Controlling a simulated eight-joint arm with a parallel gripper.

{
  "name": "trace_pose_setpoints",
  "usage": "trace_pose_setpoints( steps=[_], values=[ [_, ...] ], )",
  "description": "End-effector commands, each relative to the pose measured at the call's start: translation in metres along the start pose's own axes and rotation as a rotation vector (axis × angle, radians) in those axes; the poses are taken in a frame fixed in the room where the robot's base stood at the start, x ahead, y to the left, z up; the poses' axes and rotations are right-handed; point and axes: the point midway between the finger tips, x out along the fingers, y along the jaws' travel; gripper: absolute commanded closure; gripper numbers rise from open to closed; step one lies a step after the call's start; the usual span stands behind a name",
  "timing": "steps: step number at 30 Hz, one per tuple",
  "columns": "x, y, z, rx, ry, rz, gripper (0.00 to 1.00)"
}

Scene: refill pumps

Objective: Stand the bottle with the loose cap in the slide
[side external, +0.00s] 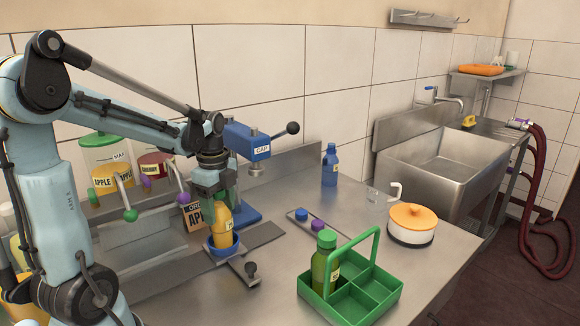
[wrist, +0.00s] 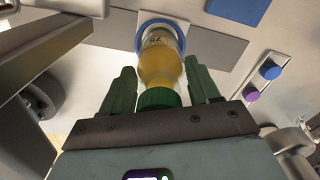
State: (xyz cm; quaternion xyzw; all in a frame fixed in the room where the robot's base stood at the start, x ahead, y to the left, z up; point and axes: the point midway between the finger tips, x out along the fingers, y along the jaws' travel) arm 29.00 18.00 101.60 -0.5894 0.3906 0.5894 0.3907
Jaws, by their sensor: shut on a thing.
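An orange-yellow bottle (side external: 223,219) stands upright with its base in the blue ring holder (side external: 219,251) of the slide. Whether it rests on the bottom of the holder cannot be told. The bottle also shows in the wrist view (wrist: 160,62), with a green cap (wrist: 158,98) and the blue ring (wrist: 142,31) around its far end. My gripper (side external: 212,199) is shut on the bottle near its cap, one green finger on either side. Whether the cap is loose cannot be seen. The slide (side external: 180,270) is a grey metal track on the counter.
A blue capping press (side external: 248,141) with a lever stands behind the holder. A green crate (side external: 362,312) holding a green bottle (side external: 325,262) is at the front right. A blue bottle (side external: 330,165), a white pot (side external: 411,231) and loose caps (side external: 317,227) stand on the counter.

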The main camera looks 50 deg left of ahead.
Motion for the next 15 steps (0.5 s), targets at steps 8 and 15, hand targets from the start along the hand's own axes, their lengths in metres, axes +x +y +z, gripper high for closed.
trace_pose_setpoints(
  steps=[8,15],
  values=[
    [0.0037,-0.0002,0.0000,0.000,0.000,0.000,1.00],
    [0.0057,-0.0002,0.0000,0.000,0.000,0.000,0.29]
  ],
)
